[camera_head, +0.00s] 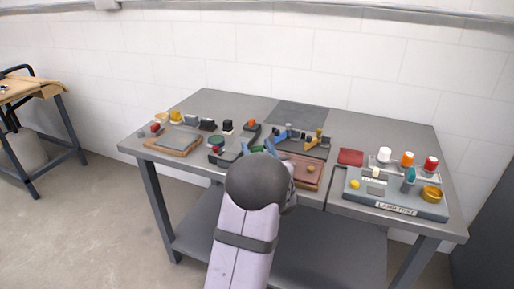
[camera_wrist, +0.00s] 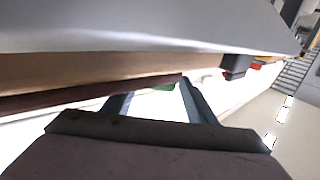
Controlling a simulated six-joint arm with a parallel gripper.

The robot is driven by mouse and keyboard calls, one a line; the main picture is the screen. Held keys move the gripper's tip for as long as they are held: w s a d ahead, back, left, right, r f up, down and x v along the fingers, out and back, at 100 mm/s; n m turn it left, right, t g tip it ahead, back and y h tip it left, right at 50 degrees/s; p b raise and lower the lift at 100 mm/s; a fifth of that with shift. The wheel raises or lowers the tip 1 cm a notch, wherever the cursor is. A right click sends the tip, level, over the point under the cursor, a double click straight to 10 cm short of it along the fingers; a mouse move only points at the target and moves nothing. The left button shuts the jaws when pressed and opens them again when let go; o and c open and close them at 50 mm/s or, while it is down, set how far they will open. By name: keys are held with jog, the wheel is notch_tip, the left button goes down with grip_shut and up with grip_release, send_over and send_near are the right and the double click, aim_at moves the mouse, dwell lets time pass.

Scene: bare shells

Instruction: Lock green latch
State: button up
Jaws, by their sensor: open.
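My gripper (camera_head: 262,149) is at the table's front edge, left of the brown wooden box, seen from behind my arm. In the wrist view my gripper (camera_wrist: 155,90) has its two dark fingers apart, with nothing clearly held. A small green patch (camera_wrist: 168,87) shows beyond and between the fingers. It may be the green latch, but its shape and position cannot be told. In the head view a dark green round part (camera_head: 216,141) sits on a dark unit left of my gripper. My arm hides part of the unit near the gripper.
A brown wooden box (camera_head: 305,170) is just right of my gripper. The lamp test panel (camera_head: 395,199) with coloured knobs is at the right. A wooden-framed board (camera_head: 174,141) lies at the left. A dark mat (camera_head: 301,114) at the back is bare. Small fixtures stand between.

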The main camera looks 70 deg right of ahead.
jog(key=c, duration=1.1)
jog(key=shift+w+f+m+g+h+b, duration=0.1)
jog(key=shift+m+g+h+b, duration=0.2)
jog(key=shift+m+g+b, duration=0.25)
jog(key=shift+m+g+h+b, duration=0.4)
jog(key=shift+g+b, duration=0.25)
jog(key=shift+b, duration=0.15)
jog(key=m+g+h+b, duration=0.1)
jog(key=m+g+b, duration=0.1)
jog(key=g+b, duration=0.1)
jog(key=shift+w, duration=0.1)
jog(key=m+g+h, duration=0.1)
jog(key=m+g, duration=0.1)
jog(key=shift+g, duration=0.4)
jog(key=shift+m+g, duration=0.65)
jog(key=shift+g, duration=0.45)
jog(key=shift+o, duration=0.2)
jog(key=shift+s+g+p, duration=0.2)
jog(key=shift+g+p, duration=0.1)
jog(key=shift+g, duration=0.1)
